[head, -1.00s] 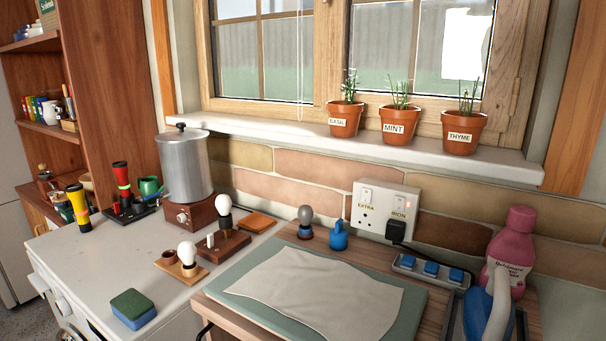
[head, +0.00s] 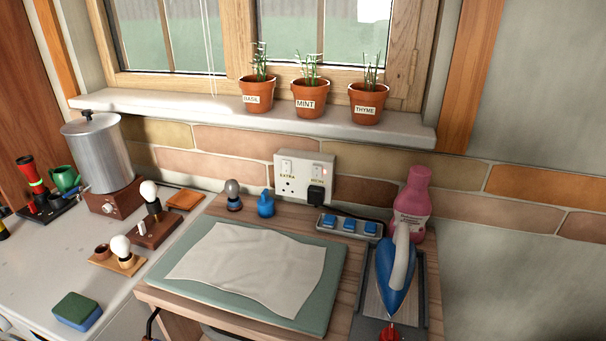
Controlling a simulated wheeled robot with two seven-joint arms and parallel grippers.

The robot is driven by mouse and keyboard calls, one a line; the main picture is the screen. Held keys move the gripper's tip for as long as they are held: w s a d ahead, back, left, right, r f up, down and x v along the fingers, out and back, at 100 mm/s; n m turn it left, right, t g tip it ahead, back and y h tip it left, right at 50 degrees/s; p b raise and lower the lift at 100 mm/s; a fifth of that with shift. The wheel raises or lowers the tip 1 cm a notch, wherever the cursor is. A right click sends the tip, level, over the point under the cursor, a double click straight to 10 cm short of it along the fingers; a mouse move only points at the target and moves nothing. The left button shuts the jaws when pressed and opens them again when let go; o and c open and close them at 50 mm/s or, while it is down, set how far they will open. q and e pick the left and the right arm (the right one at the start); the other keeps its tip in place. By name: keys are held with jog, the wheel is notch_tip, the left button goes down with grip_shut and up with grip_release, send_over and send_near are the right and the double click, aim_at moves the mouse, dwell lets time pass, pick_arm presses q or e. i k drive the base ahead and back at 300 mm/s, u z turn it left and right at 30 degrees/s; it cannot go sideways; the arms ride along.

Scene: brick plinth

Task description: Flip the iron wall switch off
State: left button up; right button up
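A white double wall socket (head: 305,174) is fixed to the brick strip below the window sill. Its left half is labelled EXTRA. The iron wall switch (head: 317,170) is the rocker on its right half, with a small red spot beside it; the rocker's tilt is too small to tell. A black plug (head: 316,196) sits in the right half, below the label. A blue and white iron (head: 398,276) rests on a dark stand at the right of the wooden board. Neither of my grippers is in view.
A white cloth (head: 250,266) lies on a green mat (head: 318,312). A blue-switched power strip (head: 349,227), a pink bottle (head: 412,203) and a small blue jug (head: 266,205) stand near the socket. Herb pots (head: 310,98) line the sill above. The wall ahead of the socket is clear.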

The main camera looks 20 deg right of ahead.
aim_at(317, 169)
jog(key=z, duration=0.75)
jog(key=k, duration=0.8)
jog(key=z, duration=0.1)
